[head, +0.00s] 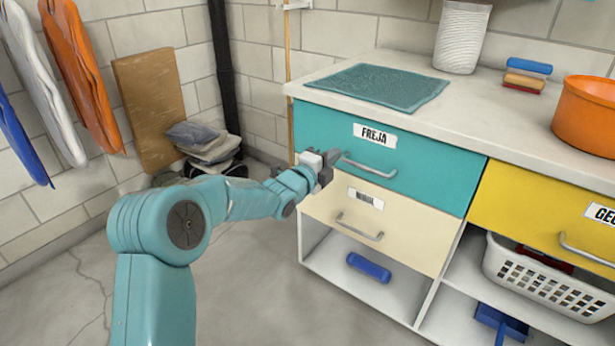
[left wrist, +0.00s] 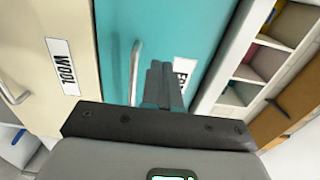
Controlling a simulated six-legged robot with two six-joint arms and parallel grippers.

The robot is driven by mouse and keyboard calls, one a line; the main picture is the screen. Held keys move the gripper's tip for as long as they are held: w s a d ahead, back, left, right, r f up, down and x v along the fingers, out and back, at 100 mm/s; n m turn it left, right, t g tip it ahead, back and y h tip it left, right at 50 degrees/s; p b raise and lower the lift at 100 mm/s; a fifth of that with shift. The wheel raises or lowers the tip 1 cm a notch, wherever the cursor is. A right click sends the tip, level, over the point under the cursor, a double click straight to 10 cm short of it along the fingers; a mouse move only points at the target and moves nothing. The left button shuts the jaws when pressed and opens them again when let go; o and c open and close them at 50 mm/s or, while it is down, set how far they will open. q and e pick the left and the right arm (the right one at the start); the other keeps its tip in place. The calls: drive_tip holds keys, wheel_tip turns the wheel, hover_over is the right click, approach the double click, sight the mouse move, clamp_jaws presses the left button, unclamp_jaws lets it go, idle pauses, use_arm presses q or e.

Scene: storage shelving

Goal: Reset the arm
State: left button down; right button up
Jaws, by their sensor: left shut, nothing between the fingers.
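My left arm comes in from the left in the head view, stretched out toward the cabinet. My left gripper (head: 332,160) is shut and empty, close in front of the teal drawer (head: 432,160) labelled FREJA. Its closed fingers also show in the left wrist view (left wrist: 164,85). The drawer's metal handle (head: 370,168) is just beside the fingertips; I cannot tell whether they touch it. The teal drawer appears closed. The cream drawer (head: 405,228) below it, labelled WOOL in the left wrist view (left wrist: 62,67), also appears closed. My right gripper is not in view.
A teal mat (head: 378,86), a white ribbed container (head: 461,38) and an orange pot (head: 586,112) are on the countertop (head: 440,124). A yellow drawer (head: 540,205) and a white basket (head: 540,285) are at the right. The floor (head: 245,290) near my arm is clear.

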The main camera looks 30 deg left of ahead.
use_arm(q)
drive_tip(key=s, duration=0.8)
drive_tip(key=s+d+f+n+g+h, duration=0.1)
drive_tip(key=s+d+f+g, duration=0.1)
drive_tip(key=d+f, duration=0.5)
drive_tip(key=s+d+f+n+g+h, duration=0.1)
drive_tip(key=s+d+f+n+g, duration=0.15)
drive_tip(key=f, duration=0.75)
drive_tip(key=s+d+f+n+g, duration=0.1)
drive_tip(key=s+d+f+g, duration=0.3)
drive_tip(key=f, duration=0.5)
drive_tip(key=s+d+f+n+g, duration=0.3)
drive_tip(key=s+f+n, duration=0.15)
drive_tip(key=s, duration=0.35)
drive_tip(key=s+d+f+n+g, duration=0.2)
drive_tip(key=s+f+n+g, duration=0.15)
drive_tip(key=s+n, duration=0.35)
drive_tip(key=s+d+f+n+g, duration=0.25)
drive_tip(key=s+f+n, duration=0.2)
drive_tip(key=s, duration=0.45)
wheel_tip(320, 180, up, 28)
drive_tip(key=p, duration=2.9)
drive_tip(key=shift+s+d, duration=0.2)
